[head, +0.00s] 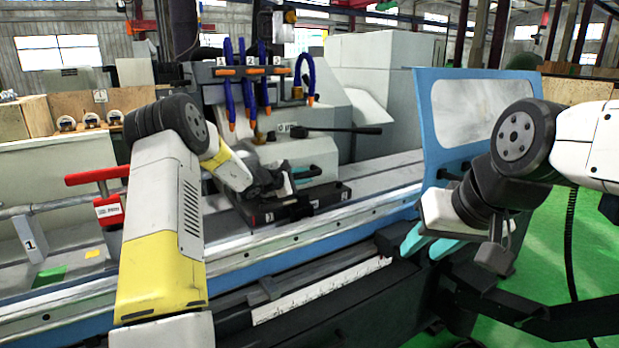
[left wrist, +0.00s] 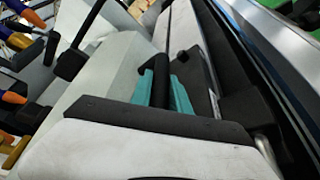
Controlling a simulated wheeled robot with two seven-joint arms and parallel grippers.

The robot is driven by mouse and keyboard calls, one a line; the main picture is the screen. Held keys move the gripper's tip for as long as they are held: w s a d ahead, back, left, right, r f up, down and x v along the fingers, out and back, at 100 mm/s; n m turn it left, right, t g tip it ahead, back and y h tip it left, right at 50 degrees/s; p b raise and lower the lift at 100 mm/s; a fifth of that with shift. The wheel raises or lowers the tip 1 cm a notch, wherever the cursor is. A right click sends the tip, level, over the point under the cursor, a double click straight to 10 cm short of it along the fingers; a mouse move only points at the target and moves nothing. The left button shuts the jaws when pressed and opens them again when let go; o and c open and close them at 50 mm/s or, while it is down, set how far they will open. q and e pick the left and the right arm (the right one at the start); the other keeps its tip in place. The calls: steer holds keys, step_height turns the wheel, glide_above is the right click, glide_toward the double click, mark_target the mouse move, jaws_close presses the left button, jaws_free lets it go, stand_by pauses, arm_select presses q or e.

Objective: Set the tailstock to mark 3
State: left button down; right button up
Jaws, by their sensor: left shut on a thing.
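The tailstock (head: 308,152) is a pale grey block with a long black lever (head: 345,130) on top. It sits on a dark base (head: 275,209) on the machine's bed rails. My left gripper (head: 302,173) is at the tailstock's near side, its teal fingers partly hidden by its own body. In the left wrist view, the teal fingers (left wrist: 163,92) are closed on both sides of a black bar (left wrist: 161,80). My right gripper (head: 430,245) is in front of the bed at the right, teal fingers apart and empty. I cannot read which mark the tailstock is at.
A white scale strip (head: 320,291) runs along the machine's front. A blue-framed guard (head: 468,130) stands at the right. Blue hoses (head: 245,85) hang on a numbered rack behind the left arm. A red-handled part (head: 108,200) stands at the left. Bare bed rail (head: 385,180) lies right of the tailstock.

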arm_select(q)
steer(key=shift+s+a, duration=0.4)
steer(key=shift+a, duration=0.15)
steer(key=c, duration=1.3)
jaws_free()
steer(key=shift+o, duration=0.2)
steer(key=shift+d, duration=0.1)
steer(key=v, duration=0.7)
steer(key=shift+s+a+r, duration=0.1)
steer(key=shift+s+a, duration=0.15)
steer(key=shift+s, duration=0.05)
